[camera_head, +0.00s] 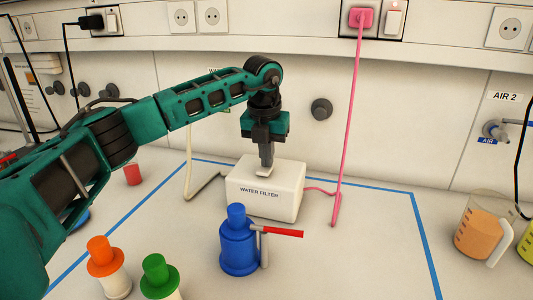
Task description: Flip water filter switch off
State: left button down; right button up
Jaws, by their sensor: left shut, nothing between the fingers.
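The water filter (262,204) is a white box with the label "WATER FILTER" on its front, standing on the bench inside a blue taped outline. A small light switch (264,172) shows on its top. My left gripper (266,166) points straight down over the box, shut and empty, with its fingertips at or just above the switch. I cannot tell whether they touch it, and the fingers partly hide it. Which way the switch is set is not clear. My right gripper is not in view.
A blue bottle (238,245) with a red-handled tap stands in front of the filter. Orange-capped (104,257) and green-capped (156,275) bottles stand front left. A pink cable (347,130) hangs right of the filter. A jug of orange liquid (480,230) stands at right.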

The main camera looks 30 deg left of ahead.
aim_at(263, 175)
pick_arm(q)
jog(key=shift+s+f, duration=0.2)
jog(key=shift+f, duration=0.1)
jog(key=shift+s+d, duration=0.1)
jog(key=shift+s, duration=0.05)
jog(key=shift+s+d+r, duration=0.1)
jog(key=shift+s, duration=0.4)
jog(key=shift+r, duration=0.15)
notch_tip(263, 175, up, 13)
jog(key=s, duration=0.1)
jog(key=shift+s+d, duration=0.25)
jog(key=shift+s, duration=0.05)
